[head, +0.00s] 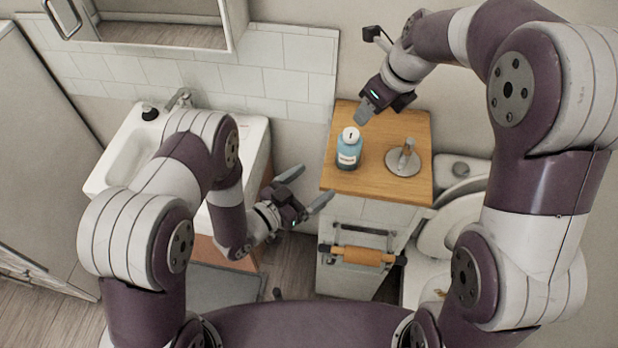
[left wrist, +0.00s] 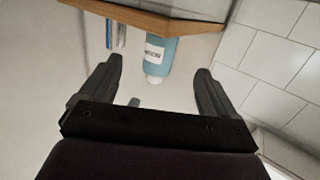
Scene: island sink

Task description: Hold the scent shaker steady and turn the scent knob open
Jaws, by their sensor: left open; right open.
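The scent shaker (head: 349,155) is a light blue bottle with a white label and dark base, standing upright on the wooden top. Its scent knob (head: 351,134) is the white cap with a dark mark. My left gripper (head: 316,186) is open and empty, left of and nearer than the wooden top, apart from the shaker. In the left wrist view the shaker (left wrist: 160,50) appears upside down, beyond the gap between the open fingers (left wrist: 159,68). My right gripper (head: 364,112) is open above the back of the wooden top, up and right of the knob, not touching it.
The wooden top (head: 385,186) sits on a small white cabinet. A round metal stand with an upright post (head: 404,160) is right of the shaker. A towel bar (head: 362,256) is on the cabinet front.

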